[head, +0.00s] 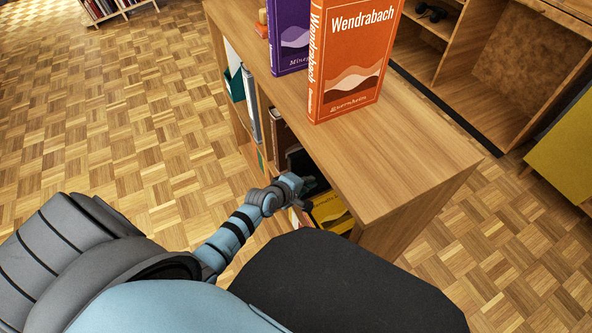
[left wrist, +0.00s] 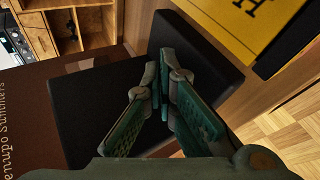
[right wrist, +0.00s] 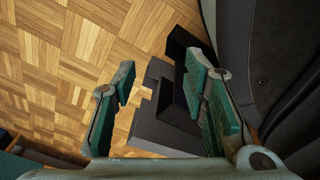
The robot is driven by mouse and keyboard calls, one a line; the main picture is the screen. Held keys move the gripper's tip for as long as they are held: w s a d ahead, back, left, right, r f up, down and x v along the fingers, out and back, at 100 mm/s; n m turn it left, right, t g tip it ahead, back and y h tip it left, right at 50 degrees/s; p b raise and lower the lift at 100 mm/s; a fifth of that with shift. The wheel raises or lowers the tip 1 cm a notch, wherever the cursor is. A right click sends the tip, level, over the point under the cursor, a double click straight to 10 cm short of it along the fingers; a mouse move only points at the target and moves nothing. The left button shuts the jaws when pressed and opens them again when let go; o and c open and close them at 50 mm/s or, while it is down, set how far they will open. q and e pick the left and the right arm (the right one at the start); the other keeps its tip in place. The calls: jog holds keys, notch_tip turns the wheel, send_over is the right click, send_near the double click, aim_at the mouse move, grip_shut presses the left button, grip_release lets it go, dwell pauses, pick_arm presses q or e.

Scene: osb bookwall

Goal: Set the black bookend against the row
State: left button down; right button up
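The black bookend (left wrist: 92,110) fills the middle of the left wrist view, with a second black face (left wrist: 205,60) to the right of the fingers. My left gripper (left wrist: 163,80) has its fingertips nearly together on a thin part of it. In the head view my left gripper (head: 298,188) reaches into the side of the low wooden bookcase, where the dark bookend (head: 302,164) is partly hidden. A yellow book (head: 330,211) lies nearest to it, and it also shows in the left wrist view (left wrist: 262,22). My right gripper (right wrist: 160,78) is open and empty above the floor.
A brown book (left wrist: 28,125) is at the left of the left wrist view. On the bookcase top (head: 400,160) stand an orange book (head: 350,60) and a purple book (head: 289,40). Another shelf unit (head: 490,70) is at the right. The parquet floor (head: 110,110) at left is clear.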

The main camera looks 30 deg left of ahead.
aim_at(306, 171)
pick_arm(q)
jog(key=shift+w+d, duration=0.5)
jog(key=shift+w, duration=0.35)
pick_arm(e)
jog(key=shift+w+a+f, duration=0.15)
jog(key=shift+w+a, duration=0.05)
jog(key=shift+w, duration=0.35)
pick_arm(q)
jog(key=shift+a, duration=0.2)
pick_arm(e)
jog(key=shift+f, duration=0.1)
pick_arm(q)
jog(key=shift+w+a+b, duration=0.55)
jog(key=shift+a, duration=0.3)
jog(key=shift+w+a+b, duration=0.5)
jog(key=shift+a+b, duration=0.05)
jog(key=shift+a, duration=0.3)
pick_arm(e)
jog(key=shift+x, duration=0.8)
jog(key=shift+s, duration=0.2)
pick_arm(q)
jog(key=shift+r, duration=0.1)
